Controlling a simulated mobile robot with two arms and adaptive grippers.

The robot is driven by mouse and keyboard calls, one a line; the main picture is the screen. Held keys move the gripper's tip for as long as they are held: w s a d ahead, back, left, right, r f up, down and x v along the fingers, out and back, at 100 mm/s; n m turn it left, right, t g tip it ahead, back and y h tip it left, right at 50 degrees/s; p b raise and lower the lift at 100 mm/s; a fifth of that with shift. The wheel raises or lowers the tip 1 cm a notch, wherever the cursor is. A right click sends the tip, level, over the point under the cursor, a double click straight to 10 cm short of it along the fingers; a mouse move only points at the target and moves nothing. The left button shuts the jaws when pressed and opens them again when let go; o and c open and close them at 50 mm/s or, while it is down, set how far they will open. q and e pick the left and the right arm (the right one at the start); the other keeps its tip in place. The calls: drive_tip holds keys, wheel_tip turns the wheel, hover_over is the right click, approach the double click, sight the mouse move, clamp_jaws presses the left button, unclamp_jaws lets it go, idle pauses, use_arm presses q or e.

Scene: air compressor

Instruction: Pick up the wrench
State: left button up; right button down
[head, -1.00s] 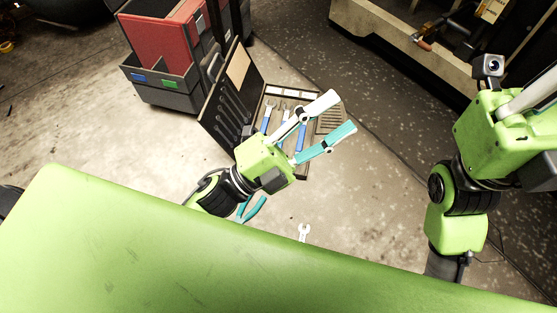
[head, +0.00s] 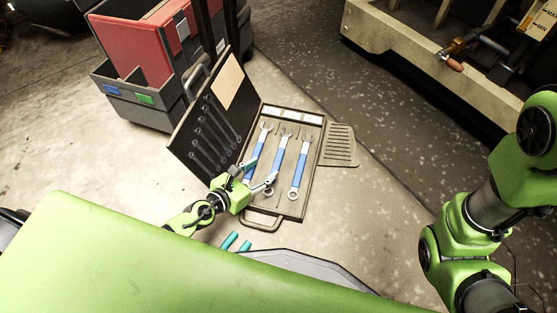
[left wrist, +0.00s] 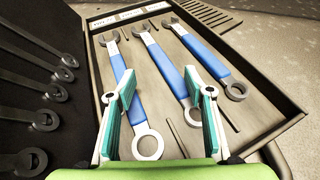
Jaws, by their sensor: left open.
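Three wrenches with blue handles lie side by side in an open tool case (head: 309,196): a left wrench (left wrist: 147,144), a middle wrench (head: 279,160) and a right wrench (head: 298,172). In the left wrist view the middle wrench (left wrist: 166,72) and right wrench (left wrist: 207,57) slant down to the right. My left gripper (head: 258,173) is open and empty over the lower left of the case. In the left wrist view its fingers (left wrist: 161,84) frame the left and middle handles from above. The left finger partly covers the left wrench. My right gripper is out of view.
The case lid (head: 212,115) stands raised on the left with dark wrenches on it. A red and grey toolbox (head: 150,45) stands behind. A machine frame (head: 430,60) is at the upper right.

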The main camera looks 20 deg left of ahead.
sight(278, 158)
use_arm(q)
drive_tip(key=x, duration=0.3)
drive_tip(key=shift+w+d+b, duration=0.15)
drive_tip(key=shift+w+b, duration=0.05)
drive_tip(key=shift+b, duration=0.1)
drive_tip(key=b+x, duration=0.1)
drive_tip(key=x, duration=0.3)
drive_tip(key=shift+w+d+b, duration=0.15)
drive_tip(key=shift+w+b, duration=0.05)
drive_tip(key=shift+b, duration=0.1)
clamp_jaws()
